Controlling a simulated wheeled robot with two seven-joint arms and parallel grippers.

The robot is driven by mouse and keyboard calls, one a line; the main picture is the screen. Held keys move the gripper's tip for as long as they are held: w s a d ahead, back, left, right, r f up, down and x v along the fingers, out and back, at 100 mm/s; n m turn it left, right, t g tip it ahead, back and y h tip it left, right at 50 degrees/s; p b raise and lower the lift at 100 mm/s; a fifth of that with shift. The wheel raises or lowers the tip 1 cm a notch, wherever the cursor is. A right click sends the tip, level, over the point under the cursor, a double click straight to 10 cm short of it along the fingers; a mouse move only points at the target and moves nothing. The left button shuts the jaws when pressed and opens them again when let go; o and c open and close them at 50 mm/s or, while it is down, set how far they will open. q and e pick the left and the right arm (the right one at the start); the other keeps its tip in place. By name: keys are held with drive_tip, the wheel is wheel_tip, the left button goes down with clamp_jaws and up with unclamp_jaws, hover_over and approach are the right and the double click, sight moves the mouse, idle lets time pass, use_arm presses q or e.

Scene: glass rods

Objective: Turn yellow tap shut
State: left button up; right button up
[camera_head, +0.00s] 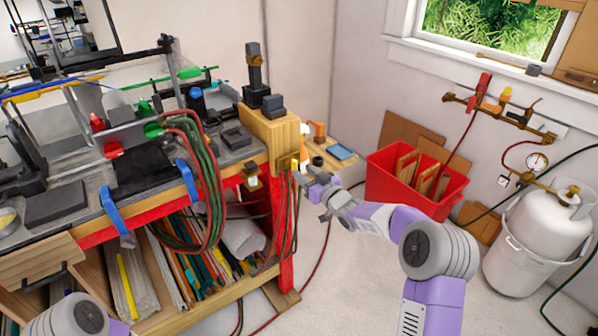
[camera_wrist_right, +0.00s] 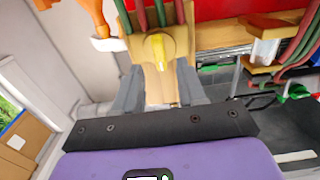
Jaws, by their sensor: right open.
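The yellow tap (camera_head: 295,163) is on the wooden block at the workbench's right front corner. In the right wrist view the yellow tap (camera_wrist_right: 157,48) points toward the camera, with red and green hoses (camera_wrist_right: 152,14) behind it. My right gripper (camera_head: 307,180) is close in front of the tap. In the wrist view the right gripper (camera_wrist_right: 159,82) is open, with its fingers apart on either side of the line to the tap. I cannot tell whether a finger touches it. Of my left arm only a link shows at the bottom left; its gripper is out of view.
The cluttered workbench (camera_head: 75,205) fills the left, with coiled hoses (camera_head: 207,195) hanging at its front. A red bin (camera_head: 400,195) stands behind my right arm. A white gas cylinder (camera_head: 537,240) is at the right, below wall valves (camera_head: 500,108). Open floor lies before the bench.

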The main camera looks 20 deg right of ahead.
sight(296, 167)
drive_tip(key=shift+x, duration=1.75)
drive_tip(key=shift+c, duration=0.3)
drive_tip(key=shift+f, duration=0.1)
clamp_jaws()
